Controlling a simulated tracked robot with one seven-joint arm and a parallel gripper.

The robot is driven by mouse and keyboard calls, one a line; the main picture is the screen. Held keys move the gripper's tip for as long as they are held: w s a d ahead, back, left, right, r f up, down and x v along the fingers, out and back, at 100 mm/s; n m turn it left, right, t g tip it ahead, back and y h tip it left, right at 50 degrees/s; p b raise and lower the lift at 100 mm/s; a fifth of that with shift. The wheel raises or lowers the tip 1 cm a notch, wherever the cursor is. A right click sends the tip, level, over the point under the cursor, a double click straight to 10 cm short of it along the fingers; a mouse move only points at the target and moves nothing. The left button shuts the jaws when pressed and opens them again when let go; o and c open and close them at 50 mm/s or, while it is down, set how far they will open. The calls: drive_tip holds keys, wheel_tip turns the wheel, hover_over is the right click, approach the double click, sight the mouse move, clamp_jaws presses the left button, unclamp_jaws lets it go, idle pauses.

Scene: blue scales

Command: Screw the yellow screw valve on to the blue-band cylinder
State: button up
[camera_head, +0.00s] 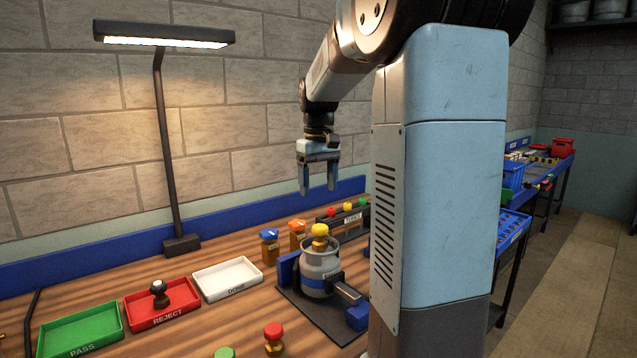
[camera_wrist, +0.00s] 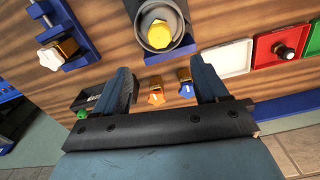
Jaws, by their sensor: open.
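The grey cylinder with a blue band (camera_head: 315,284) stands upright in a dark fixture on the bench. A yellow screw valve (camera_head: 320,231) sits upright on its top; I cannot tell how far it is threaded. In the wrist view the yellow valve (camera_wrist: 159,35) shows inside the cylinder's collar (camera_wrist: 144,14). My gripper (camera_head: 318,191) is open and empty, pointing down above and apart from the valve, toward the back of the bench. In the wrist view my gripper (camera_wrist: 166,76) has its fingers wide apart, with the cylinder beyond the fingertips.
A blue-topped valve (camera_head: 269,238) and an orange-topped valve (camera_head: 297,227) stand behind the cylinder. A rack (camera_head: 350,219) holds red, yellow and green valves. White (camera_head: 228,290), red (camera_head: 140,324) and green (camera_head: 60,338) trays lie left.

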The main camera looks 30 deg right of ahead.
sight(318, 226)
wheel_tip(318, 226, down, 14)
drive_tip(key=shift+r, duration=0.15)
idle(0.5)
drive_tip(key=c, duration=1.2)
drive_tip(key=shift+o, duration=0.2)
drive_tip(key=m, duration=0.5)
drive_tip(key=shift+m, duration=0.3)
drive_tip(key=m, duration=0.5)
drive_tip(key=shift+a+m, duration=0.15)
drive_tip(key=shift+m, duration=0.15)
drive_tip(key=o, duration=0.8)
drive_tip(key=shift+w, duration=0.1)
drive_tip(key=o, duration=0.4)
